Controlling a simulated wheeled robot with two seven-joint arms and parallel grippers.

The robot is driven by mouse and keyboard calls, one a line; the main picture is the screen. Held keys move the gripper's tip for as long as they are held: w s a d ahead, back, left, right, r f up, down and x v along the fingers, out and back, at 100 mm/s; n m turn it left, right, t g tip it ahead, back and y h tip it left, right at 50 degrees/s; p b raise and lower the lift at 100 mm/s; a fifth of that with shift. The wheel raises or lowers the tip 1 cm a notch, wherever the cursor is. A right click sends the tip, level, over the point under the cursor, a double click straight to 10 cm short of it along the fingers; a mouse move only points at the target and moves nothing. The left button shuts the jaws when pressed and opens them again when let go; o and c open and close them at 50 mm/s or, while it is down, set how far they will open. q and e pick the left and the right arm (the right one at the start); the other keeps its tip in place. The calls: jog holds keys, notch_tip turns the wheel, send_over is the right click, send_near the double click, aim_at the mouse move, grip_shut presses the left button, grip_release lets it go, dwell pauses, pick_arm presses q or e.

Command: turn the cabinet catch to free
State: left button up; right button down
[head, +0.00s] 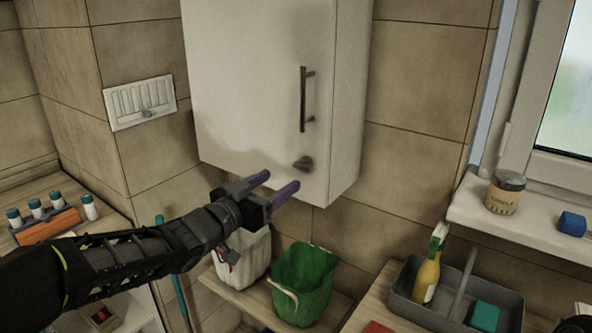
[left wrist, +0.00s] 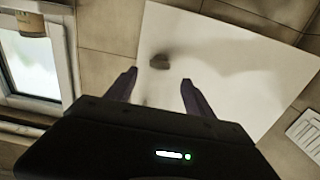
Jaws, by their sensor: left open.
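The white wall cabinet (head: 245,90) hangs at the top middle of the head view, its door closed. Its catch (head: 303,164) is a small dark knob low on the door, below the vertical bar handle (head: 303,100). My left gripper (head: 285,184) is open and empty, just below and left of the catch in the head view, fingers pointing towards the door. In the left wrist view the catch (left wrist: 159,61) shows beyond and between the two open fingertips (left wrist: 158,75), apart from them. My right gripper is not in view.
Below the cabinet stand a white bucket (head: 243,255) and a green bucket (head: 302,285). A grey caddy (head: 405,288) with a yellow bottle (head: 428,273) is at the lower right. A jar (head: 505,192) stands on the windowsill. A vent (head: 139,102) is on the left wall.

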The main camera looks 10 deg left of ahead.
aim_at(300, 168)
pick_arm(q)
jog(key=p+x, duration=0.1)
jog(key=x, duration=0.6)
jog(key=shift+w+d, duration=0.1)
jog(key=shift+w, duration=0.2)
jog(key=shift+c, duration=0.2)
grip_shut()
